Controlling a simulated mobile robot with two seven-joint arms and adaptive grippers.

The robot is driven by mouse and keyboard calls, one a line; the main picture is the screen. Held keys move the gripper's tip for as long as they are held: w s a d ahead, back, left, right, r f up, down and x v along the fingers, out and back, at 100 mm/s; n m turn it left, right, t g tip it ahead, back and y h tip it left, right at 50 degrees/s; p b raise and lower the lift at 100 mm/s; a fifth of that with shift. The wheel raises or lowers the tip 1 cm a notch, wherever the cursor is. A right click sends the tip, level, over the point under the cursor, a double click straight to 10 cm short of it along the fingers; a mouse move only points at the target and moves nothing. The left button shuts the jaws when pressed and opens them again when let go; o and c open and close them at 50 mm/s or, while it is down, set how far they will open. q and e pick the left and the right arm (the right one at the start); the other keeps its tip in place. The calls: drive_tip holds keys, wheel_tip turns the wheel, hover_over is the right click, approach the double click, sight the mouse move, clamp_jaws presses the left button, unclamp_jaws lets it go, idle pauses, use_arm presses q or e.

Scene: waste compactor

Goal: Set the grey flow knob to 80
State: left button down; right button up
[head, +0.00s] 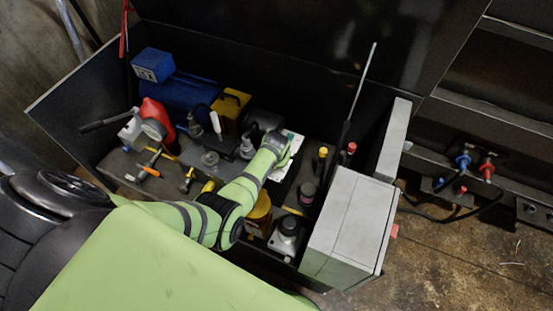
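One green and black arm of mine comes in from the left and reaches over the dark machine bay. The end of this arm, with my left gripper (276,142), is at a white panel (294,146). The fingers are too small and covered to tell whether they are open or shut. I cannot tell which part is the grey flow knob, and no scale or number is readable. My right gripper is not in view.
A red container (158,113), a blue cylinder (192,94) and a yellow box (230,106) crowd the bay's left and back. A tall grey cabinet (345,228) and a thin antenna (361,85) stand right of the arm. Open floor (455,265) lies farther right.

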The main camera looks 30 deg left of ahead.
use_arm(q)
drive_tip(key=shift+w+a+r, duration=0.1)
drive_tip(key=shift+w+r, duration=0.15)
drive_tip(key=shift+w, duration=0.05)
drive_tip(key=c, duration=1)
unclamp_jaws()
drive_tip(key=shift+f, duration=0.15)
drive_tip(key=shift+s, duration=0.15)
drive_tip(key=v, duration=1.2)
